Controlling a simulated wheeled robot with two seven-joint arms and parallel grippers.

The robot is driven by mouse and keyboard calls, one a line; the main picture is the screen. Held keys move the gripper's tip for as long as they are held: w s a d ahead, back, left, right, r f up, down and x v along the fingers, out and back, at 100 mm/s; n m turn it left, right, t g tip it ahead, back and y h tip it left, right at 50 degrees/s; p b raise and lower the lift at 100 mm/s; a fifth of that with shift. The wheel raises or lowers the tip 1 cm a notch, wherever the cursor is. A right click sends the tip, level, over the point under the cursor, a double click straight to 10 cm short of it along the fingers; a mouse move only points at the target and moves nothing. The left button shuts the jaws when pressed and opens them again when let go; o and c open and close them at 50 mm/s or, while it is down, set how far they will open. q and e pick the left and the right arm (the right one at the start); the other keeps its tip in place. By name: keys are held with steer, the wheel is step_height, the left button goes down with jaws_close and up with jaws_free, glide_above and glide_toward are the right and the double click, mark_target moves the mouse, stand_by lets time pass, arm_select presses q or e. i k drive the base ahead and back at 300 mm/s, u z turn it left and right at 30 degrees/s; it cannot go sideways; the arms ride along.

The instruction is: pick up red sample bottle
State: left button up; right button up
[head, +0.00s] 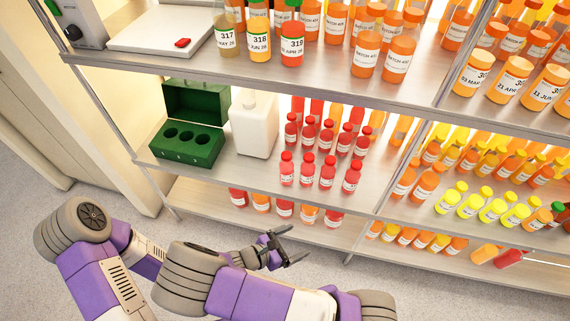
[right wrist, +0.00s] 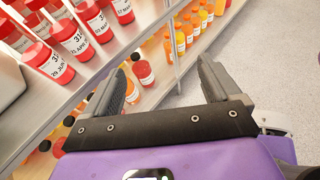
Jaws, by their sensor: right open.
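Several red sample bottles with red caps and white labels stand in rows on the middle shelf; one front red bottle (head: 287,170) is at the left of its row. In the right wrist view, large red bottles (right wrist: 70,38) fill the upper left. More red bottles (head: 284,209) stand on the shelf below, and one red bottle (right wrist: 143,73) shows between my fingers, farther off. My right gripper (head: 298,243) is open and empty, in front of and below the middle shelf, apart from the bottles. It also shows open in the right wrist view (right wrist: 160,72). My left gripper is not in view.
A green rack box (head: 188,145) and a white jug (head: 254,125) stand left of the red bottles. Yellow and orange bottles fill the shelves to the right. The shelf edge (head: 265,186) and posts bound the space. The floor in front is clear.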

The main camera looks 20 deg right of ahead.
mark_target(286, 163)
steer(key=i, duration=0.9)
